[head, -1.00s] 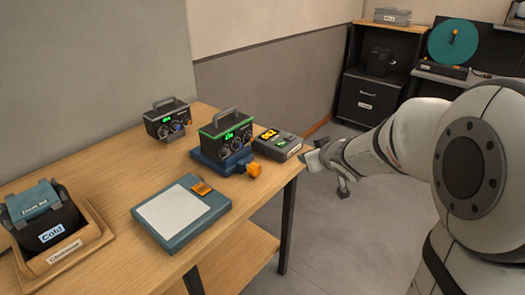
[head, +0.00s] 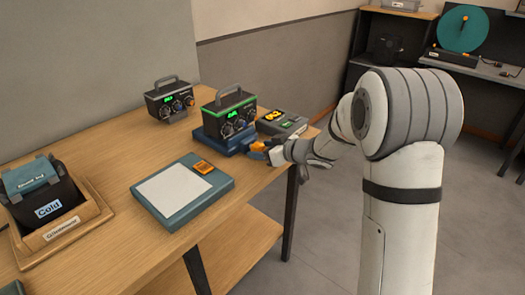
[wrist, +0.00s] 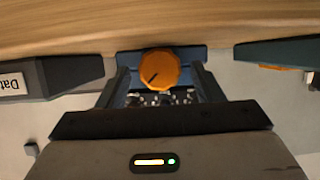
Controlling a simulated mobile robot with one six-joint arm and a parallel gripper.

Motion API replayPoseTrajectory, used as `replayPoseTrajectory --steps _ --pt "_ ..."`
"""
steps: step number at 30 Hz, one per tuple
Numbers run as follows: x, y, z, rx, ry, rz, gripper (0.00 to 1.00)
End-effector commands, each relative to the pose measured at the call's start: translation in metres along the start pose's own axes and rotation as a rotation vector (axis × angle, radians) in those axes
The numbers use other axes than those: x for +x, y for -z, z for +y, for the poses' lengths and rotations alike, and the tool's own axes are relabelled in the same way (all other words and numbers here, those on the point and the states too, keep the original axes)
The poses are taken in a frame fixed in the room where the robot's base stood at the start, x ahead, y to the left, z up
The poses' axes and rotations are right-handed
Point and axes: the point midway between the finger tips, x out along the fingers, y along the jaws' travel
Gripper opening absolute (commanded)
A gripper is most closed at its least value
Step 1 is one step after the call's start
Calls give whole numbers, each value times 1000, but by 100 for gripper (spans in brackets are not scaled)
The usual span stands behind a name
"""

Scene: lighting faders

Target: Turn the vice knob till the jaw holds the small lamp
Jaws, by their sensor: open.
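The blue vice (head: 230,142) stands near the right edge of the wooden table. Its orange knob (head: 257,147) faces the table's right edge and shows a dark pointer mark in the wrist view (wrist: 160,68). A dark box with a handle, dials and green trim (head: 230,115) sits on the vice; I cannot make out a separate small lamp or the jaw's gap. My gripper (head: 267,152) is at the knob. In the wrist view its two fingers (wrist: 160,80) are open, one each side of the knob, with gaps showing and nothing gripped.
A grey device with a yellow display (head: 282,123) sits close to the right of the vice. A similar handled box (head: 169,99) stands behind. A teal pad with a white panel (head: 182,190) lies in front, and a wooden tray (head: 88,206) holds a dark pouch at left.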

Motion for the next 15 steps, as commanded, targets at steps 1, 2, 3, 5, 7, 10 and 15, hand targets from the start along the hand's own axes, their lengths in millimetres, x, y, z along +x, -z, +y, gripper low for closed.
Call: replayPoseTrajectory --steps 1,2,3,5,7,10,15 --pt "4 0 0 0 0 0 61" --pt "5 0 0 0 0 0 61" --pt "6 0 0 0 0 0 61" --pt "7 0 0 0 -1 0 61" --pt "6 0 0 0 -1 0 61" --pt "6 0 0 0 -1 0 61" --pt "6 0 1 0 -2 0 47"
